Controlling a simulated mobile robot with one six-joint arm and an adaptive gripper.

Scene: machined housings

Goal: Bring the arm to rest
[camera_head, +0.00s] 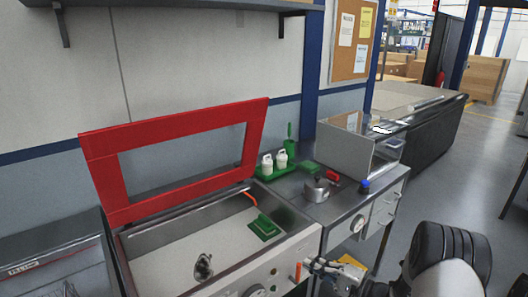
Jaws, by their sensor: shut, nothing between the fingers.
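My gripper (315,264) is at the bottom of the view, right of centre, in front of the machine's front panel. Its fingers are shut with nothing between them. It is small and partly dark in the picture, close to an orange knob on the panel. My arm's black and white link (450,262) fills the lower right corner. The rest of the arm is cut off by the bottom edge.
A machine basin (165,238) stands with its red-framed lid (100,165) raised. Inside are a small metal part (203,266) and a green brush-like block (264,229). The right-hand bench holds a metal housing (316,190), white bottles (281,159) and a blue-capped item (364,187). Floor is open at right.

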